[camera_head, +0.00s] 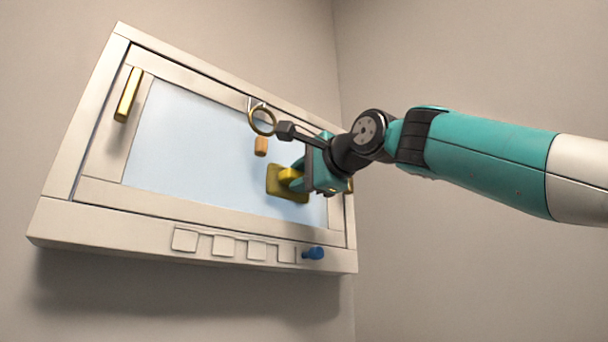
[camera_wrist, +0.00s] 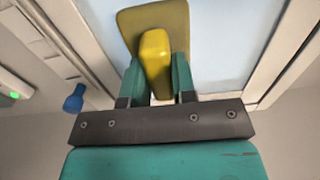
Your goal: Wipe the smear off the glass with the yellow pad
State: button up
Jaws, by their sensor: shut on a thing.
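The yellow pad (camera_head: 274,187) is at the lower right part of the pale blue glass (camera_head: 190,140). My gripper (camera_head: 299,177) is shut on the pad's raised yellow grip. In the wrist view the pad (camera_wrist: 128,20) lies at or very near the glass (camera_wrist: 225,40), and my gripper (camera_wrist: 156,75) has one teal finger on each side of the grip. I cannot tell whether the pad touches the glass. No smear is clearly visible; my gripper and the pad hide part of the pane.
The glass sits in a cream frame (camera_head: 130,195) with a brass handle (camera_head: 128,95) at upper left. A brass ring (camera_head: 262,121) and an orange block (camera_head: 261,146) are near the pad. A blue knob (camera_head: 313,253) and several square tiles (camera_head: 223,246) line the lower ledge.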

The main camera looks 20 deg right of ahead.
jog(key=shift+w+a, duration=0.1)
jog(key=shift+w, duration=0.15)
jog(key=shift+w+d+p, duration=0.3)
jog(key=shift+d+p, duration=0.1)
jog(key=shift+d, duration=0.6)
jog(key=shift+w+d+p, duration=0.25)
jog(key=shift+d+p, duration=0.1)
jog(key=shift+d, duration=0.65)
jog(key=shift+w+d+r+p, duration=0.1)
jog(key=shift+w+d+p, duration=0.15)
jog(key=shift+d, duration=0.25)
jog(key=shift+w+d+f+p, duration=0.15)
jog(key=shift+d+p, duration=0.2)
jog(key=shift+d, duration=0.2)
jog(key=shift+w+d+r+p, duration=0.2)
jog(key=shift+d+p, duration=0.1)
jog(key=shift+d, duration=0.45)
grip_shut()
jog(key=shift+s+a+f+b, duration=0.1)
jog(key=shift+s+a+b, duration=0.3)
jog(key=shift+a, duration=0.85)
jog(key=shift+s+a+f+b, duration=0.1)
jog(key=shift+s+a+b, duration=0.25)
jog(key=shift+a, duration=0.95)
jog(key=shift+s+a+b, duration=0.25)
jog(key=shift+s+a, duration=0.2)
jog(key=shift+a, duration=0.8)
